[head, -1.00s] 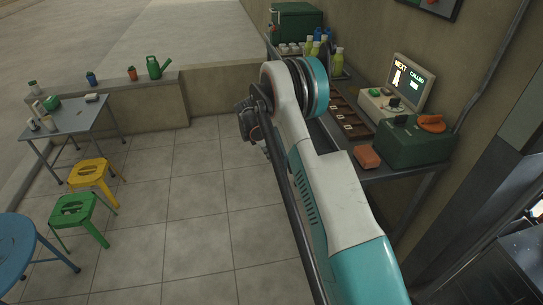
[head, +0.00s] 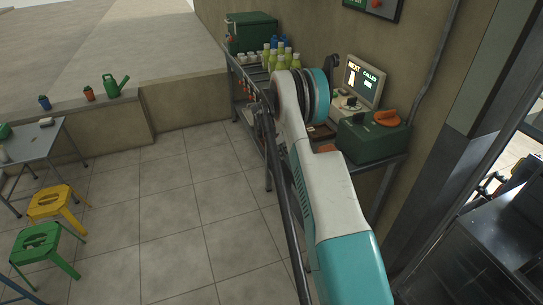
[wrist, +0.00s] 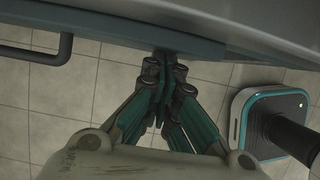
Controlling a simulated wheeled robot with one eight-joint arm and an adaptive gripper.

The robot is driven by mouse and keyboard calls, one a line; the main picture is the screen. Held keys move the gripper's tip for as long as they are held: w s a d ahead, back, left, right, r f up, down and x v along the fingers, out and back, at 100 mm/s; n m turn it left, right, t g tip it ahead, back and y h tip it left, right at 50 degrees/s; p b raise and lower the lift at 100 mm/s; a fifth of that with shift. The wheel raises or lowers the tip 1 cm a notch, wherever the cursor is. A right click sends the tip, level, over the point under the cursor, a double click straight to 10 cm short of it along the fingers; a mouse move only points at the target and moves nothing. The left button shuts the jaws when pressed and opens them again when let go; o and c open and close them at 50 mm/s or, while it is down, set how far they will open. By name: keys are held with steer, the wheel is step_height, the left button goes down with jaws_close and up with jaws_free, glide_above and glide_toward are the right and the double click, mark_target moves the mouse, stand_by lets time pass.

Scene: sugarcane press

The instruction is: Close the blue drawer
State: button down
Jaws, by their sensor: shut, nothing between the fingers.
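In the wrist view a blue-grey panel edge (wrist: 110,30) runs across the top, with a dark bar handle (wrist: 48,58) at its left. It looks like the front of the blue drawer; how far out it stands I cannot tell. My gripper (wrist: 165,62) is shut and empty, its fingertips at the panel's lower edge, right of the handle. Whether they touch it I cannot tell. In the head view my arm covers the middle, and neither my gripper nor the drawer can be made out.
A metal counter (head: 245,90) along the wall carries bottles (head: 280,58), a screen (head: 362,80) and a green box (head: 370,138). A yellow stool (head: 58,203) and a green stool (head: 42,243) stand at left. The tiled floor (head: 180,225) between is clear. A dark metal unit (head: 490,250) stands at right.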

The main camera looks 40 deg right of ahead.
steer(key=shift+s+d, duration=0.2)
steer(key=shift+d, duration=0.4)
steer(key=w+a+r+p, duration=0.2)
steer(key=a+r+p, duration=0.1)
steer(key=a+r, duration=0.4)
steer(key=shift+v, duration=1.2)
steer(key=shift+d, duration=0.1)
